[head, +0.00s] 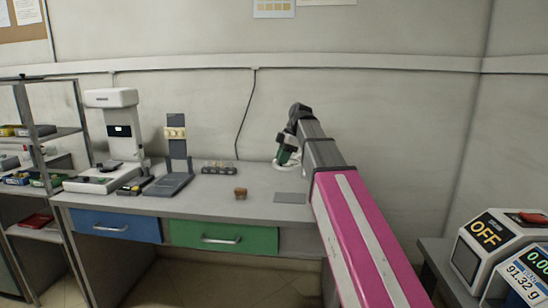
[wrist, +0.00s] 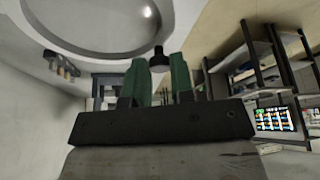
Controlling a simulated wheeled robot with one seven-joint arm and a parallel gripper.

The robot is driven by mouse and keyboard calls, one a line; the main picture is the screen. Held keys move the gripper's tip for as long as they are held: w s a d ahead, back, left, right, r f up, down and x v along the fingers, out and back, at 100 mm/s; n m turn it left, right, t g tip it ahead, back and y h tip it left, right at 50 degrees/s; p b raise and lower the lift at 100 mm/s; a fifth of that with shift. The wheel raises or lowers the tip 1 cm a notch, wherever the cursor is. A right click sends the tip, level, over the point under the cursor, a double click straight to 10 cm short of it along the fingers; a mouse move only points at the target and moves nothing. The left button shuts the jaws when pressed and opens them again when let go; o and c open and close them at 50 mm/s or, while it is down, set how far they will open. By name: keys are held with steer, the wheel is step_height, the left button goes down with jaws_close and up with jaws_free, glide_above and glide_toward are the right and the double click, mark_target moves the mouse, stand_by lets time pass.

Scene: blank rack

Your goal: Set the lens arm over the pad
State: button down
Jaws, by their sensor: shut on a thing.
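The lens arm shows as a white ring (head: 279,165) partly hidden behind my gripper in the head view. In the wrist view its large pale lens ring (wrist: 175,48) fills the top, with a dark knob (wrist: 159,57) below its rim. My gripper (wrist: 160,72) has its green fingers on either side of this knob and is shut on it. In the head view my gripper (head: 286,153) is at the back right of the bench. The pad, a flat grey rectangle (head: 290,198), lies on the bench, nearer the front than the ring. The rest of the lens arm is hidden.
On the bench (head: 255,185) are a small brown block (head: 240,193), a rack of dark jars (head: 219,168), a grey stand (head: 178,150) and a white instrument (head: 115,125). A scale (head: 515,265) stands at the right. The bench around the pad is clear.

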steer(key=shift+s+d, duration=0.1)
steer(key=shift+d, duration=0.1)
steer(key=c, duration=1)
jaws_free()
steer(key=shift+r, duration=0.1)
steer(key=v, duration=0.7)
steer(key=shift+d+r, duration=0.1)
